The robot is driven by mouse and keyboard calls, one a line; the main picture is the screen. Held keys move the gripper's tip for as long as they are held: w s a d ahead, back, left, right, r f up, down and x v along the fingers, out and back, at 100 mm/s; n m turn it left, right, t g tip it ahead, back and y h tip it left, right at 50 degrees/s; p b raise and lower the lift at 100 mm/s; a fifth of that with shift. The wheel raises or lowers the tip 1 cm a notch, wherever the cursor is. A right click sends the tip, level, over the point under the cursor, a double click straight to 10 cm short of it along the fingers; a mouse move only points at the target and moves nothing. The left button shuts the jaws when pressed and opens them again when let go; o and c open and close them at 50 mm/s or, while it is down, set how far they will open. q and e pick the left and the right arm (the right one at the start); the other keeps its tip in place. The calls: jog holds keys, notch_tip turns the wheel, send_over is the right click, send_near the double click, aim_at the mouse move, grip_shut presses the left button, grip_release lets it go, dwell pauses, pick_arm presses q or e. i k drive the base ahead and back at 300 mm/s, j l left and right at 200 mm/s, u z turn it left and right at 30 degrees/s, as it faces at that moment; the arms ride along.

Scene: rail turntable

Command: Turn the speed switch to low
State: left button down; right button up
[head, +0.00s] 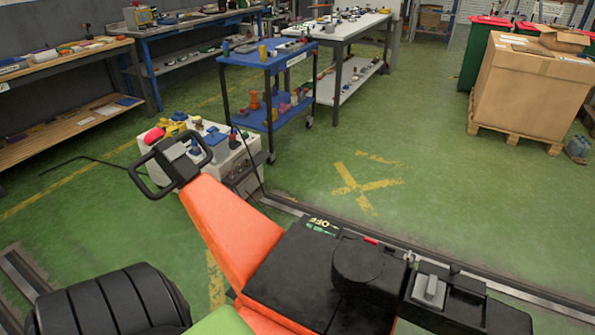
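An orange and black machine (225,222) runs from the centre left to the lower right. A black loop handle (205,148) with a grey middle part is at its upper left end. A grey raised piece (431,289) sits in a black housing at the lower right. I cannot tell which part is the speed switch, nor its setting. Neither of my grippers shows in the head view.
A low bench of tools (238,158) stands close behind the handle. A blue cart (265,62) is beyond it. Workbenches line the left and back. A large cardboard box (528,88) stands on a pallet at right. Rails cross the green floor, which is clear around the yellow cross (362,186).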

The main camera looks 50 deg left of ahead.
aim_at(389, 249)
jog(key=u, duration=1.05)
jog(key=i+l, duration=0.2)
jog(key=l, duration=0.15)
jog(key=i+l, duration=0.35)
jog(key=l, duration=0.3)
